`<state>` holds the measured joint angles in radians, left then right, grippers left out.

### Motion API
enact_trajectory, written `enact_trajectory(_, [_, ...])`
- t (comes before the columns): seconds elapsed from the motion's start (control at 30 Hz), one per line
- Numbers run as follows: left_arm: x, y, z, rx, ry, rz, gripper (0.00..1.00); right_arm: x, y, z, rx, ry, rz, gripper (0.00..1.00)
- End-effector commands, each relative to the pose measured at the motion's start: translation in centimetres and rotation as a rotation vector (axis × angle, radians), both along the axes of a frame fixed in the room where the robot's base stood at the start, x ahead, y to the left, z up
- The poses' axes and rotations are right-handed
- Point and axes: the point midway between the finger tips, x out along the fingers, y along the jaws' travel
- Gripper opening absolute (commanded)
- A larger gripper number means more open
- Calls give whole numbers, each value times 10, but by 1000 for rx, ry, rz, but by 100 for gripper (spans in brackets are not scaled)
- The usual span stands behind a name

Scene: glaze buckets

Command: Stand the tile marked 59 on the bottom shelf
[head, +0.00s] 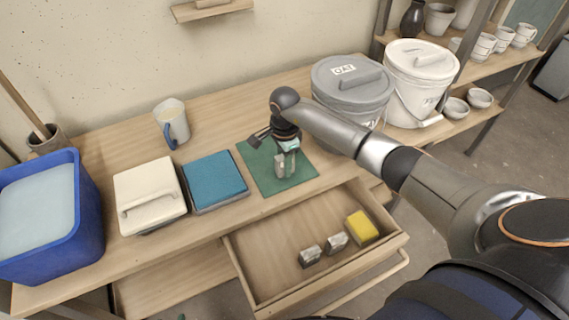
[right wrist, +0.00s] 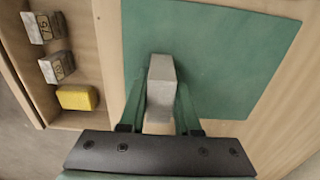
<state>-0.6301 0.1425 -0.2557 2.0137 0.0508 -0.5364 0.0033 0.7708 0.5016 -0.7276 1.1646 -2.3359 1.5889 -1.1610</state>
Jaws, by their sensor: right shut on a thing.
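My right gripper (head: 286,147) is over the green mat on the bench and is shut on a grey tile (head: 281,168). The tile is upright between the fingers, and it also shows in the right wrist view (right wrist: 161,88). No number shows on it, and I cannot tell whether it touches the mat. Two more grey tiles, a left one (head: 310,256) and a right one (head: 337,241), lie in the open drawer. Their dark marks are too blurred to read surely. The lowest shelf in view (head: 437,131) is at the right, behind the buckets. My left gripper is out of view.
A yellow block (head: 362,227) lies in the drawer (head: 275,276), which juts out in front. A grey lidded bucket (head: 352,90) and a white one (head: 421,80) stand right of the mat (head: 258,162). Bowls (head: 480,98) sit on the lower shelf. A blue tub (head: 88,215) is at left.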

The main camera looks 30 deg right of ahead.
Motion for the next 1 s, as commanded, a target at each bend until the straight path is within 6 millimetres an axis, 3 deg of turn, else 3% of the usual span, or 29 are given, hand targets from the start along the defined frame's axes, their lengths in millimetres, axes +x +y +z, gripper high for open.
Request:
enact_trajectory(0.13, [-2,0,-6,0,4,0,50,0,0,-4,-1,-1,0,0])
enact_trajectory(0.17, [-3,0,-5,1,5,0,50,0,0,-3,-1,0,0,33])
enact_trajectory(0.4, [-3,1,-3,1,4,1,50,0,0,-3,-1,0,0,60])
enact_trajectory(0.77, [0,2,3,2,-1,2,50,0,0,4,1,-1,0,61])
enact_trajectory(1.0, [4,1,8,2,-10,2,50,2,-1,49,-1,-7,2,61])
